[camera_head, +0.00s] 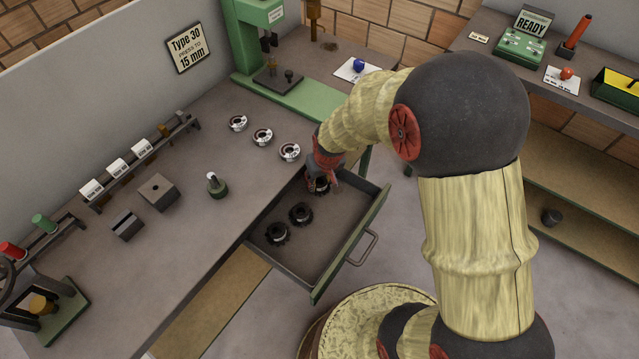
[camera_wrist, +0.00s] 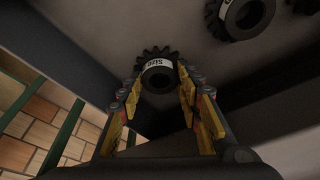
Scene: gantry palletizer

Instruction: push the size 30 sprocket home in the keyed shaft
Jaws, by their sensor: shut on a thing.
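My gripper (camera_head: 323,176) is low in the far end of the open drawer, shut on a dark toothed sprocket (camera_head: 319,187). In the wrist view this sprocket (camera_wrist: 157,70) sits between the fingertips (camera_wrist: 158,88). Its pale band carries the word "Size", but I cannot read the number. Two more dark sprockets, one in the middle (camera_head: 300,214) and one nearer (camera_head: 277,233), lie in the drawer. A short upright post on a round dark green base (camera_head: 217,187) stands on the bench and may be the keyed shaft; its key is too small to see.
The drawer (camera_head: 338,252) stands out from the bench (camera_head: 190,240). Three labelled round parts (camera_head: 262,137) lie near the bench edge. Grey blocks (camera_head: 157,192) stand left of the post. A green press (camera_head: 268,75) stands behind. A wall sign (camera_head: 188,50) reads "Type 30 seats to 15 mm".

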